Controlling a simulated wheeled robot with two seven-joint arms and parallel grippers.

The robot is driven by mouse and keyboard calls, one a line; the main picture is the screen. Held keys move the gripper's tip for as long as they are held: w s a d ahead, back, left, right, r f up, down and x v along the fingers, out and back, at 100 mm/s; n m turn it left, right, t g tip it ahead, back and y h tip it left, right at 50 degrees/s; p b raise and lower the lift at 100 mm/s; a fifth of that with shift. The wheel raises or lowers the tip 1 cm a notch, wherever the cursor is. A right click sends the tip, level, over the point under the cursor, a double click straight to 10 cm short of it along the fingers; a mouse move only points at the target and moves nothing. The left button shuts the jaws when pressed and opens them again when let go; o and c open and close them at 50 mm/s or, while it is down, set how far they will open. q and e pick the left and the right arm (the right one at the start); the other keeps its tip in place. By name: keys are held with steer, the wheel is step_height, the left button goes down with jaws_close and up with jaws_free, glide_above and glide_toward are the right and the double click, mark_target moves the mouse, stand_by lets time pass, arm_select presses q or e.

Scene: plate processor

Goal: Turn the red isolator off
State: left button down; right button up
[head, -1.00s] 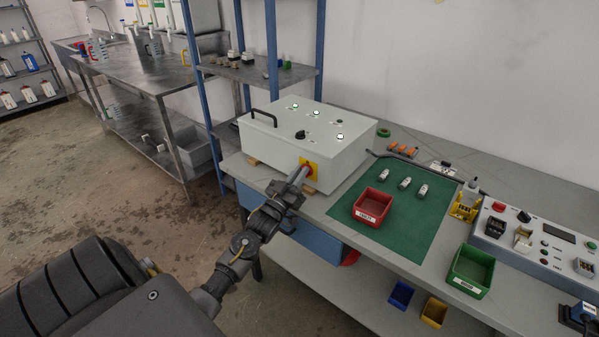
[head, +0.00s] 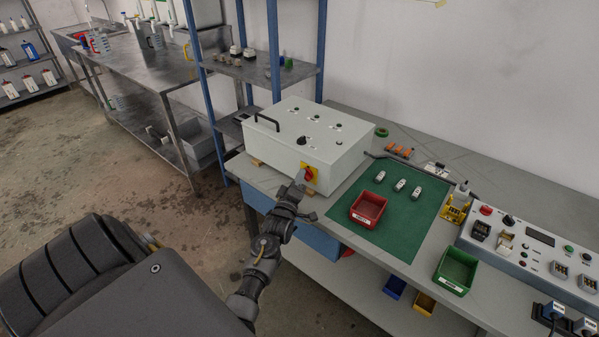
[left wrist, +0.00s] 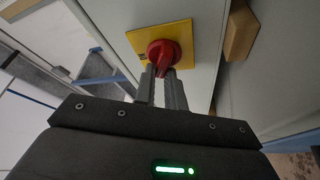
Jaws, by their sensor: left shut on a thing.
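The red isolator (head: 309,173) is a red rotary handle on a yellow plate, on the front face of a white control box (head: 328,165). My left gripper (head: 301,179) is at the handle, coming from the front and below. In the left wrist view, the red isolator (left wrist: 163,54) sits between the fingertips of my left gripper (left wrist: 163,72), which are shut on its grip. The yellow plate looks tilted in that view. The lamps on top of the box look dark. My right gripper is not in view.
A green mat (head: 398,228) to the right holds a red bin (head: 369,209) and several small parts. A green bin (head: 456,270) and a grey test panel (head: 530,255) stand further right. A blue shelf post (head: 273,50) rises behind the box.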

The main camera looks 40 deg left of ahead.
arm_select(q)
steer(key=n+g+p, duration=0.1)
steer(key=n+p, duration=0.2)
steer(key=n, duration=0.1)
steer(key=shift+g, duration=0.3)
steer(key=shift+f+n+g+p, duration=0.15)
steer(key=shift+n+g+p, duration=0.15)
steer(key=shift+n+p, duration=0.5)
steer(key=c, duration=1.5)
jaws_free()
steer(key=shift+o, duration=0.2)
